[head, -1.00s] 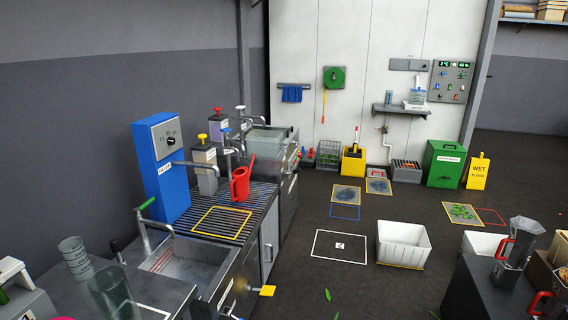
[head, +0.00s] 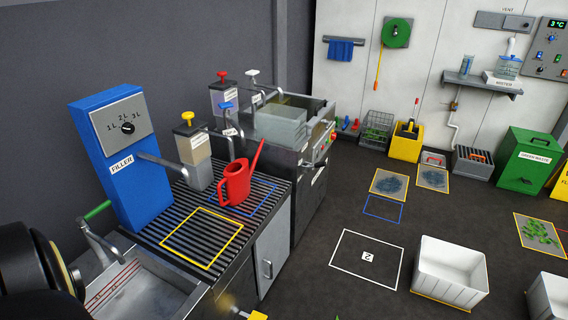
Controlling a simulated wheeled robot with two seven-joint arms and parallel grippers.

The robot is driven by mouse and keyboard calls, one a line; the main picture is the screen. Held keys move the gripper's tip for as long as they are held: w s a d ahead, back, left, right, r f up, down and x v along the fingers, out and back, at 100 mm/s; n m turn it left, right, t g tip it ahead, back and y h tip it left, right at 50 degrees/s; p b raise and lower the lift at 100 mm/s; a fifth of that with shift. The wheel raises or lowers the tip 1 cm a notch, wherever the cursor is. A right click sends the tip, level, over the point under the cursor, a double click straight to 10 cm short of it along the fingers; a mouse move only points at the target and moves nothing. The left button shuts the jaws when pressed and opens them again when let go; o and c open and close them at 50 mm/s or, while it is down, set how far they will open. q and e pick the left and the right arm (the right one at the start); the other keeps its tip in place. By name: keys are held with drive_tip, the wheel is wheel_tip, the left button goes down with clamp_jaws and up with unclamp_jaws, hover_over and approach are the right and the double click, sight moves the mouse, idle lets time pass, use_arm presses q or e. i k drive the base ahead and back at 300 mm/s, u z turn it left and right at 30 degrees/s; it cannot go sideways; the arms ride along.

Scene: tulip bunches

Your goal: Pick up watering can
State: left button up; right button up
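The red watering can (head: 235,184) stands upright on the slatted drain rack (head: 187,233) of the metal counter. Its long spout points up and to the right, and its handle is on the left side. It stands at the blue outline, behind the yellow outline (head: 202,262) on the rack. Nothing is holding it.
The blue filler box (head: 128,190) and several dispensers with coloured knobs, including a yellow one (head: 194,155), stand left of and behind the can. A sink (head: 150,290) is in front. A white bin (head: 449,272) sits on the floor; open floor lies right of the counter.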

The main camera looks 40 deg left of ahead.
sight(237, 175)
drive_tip(key=u, duration=0.15)
drive_tip(key=i, duration=2)
drive_tip(key=u, duration=1.7)
drive_tip(key=i, duration=1.1)
drive_tip(key=u, duration=1)
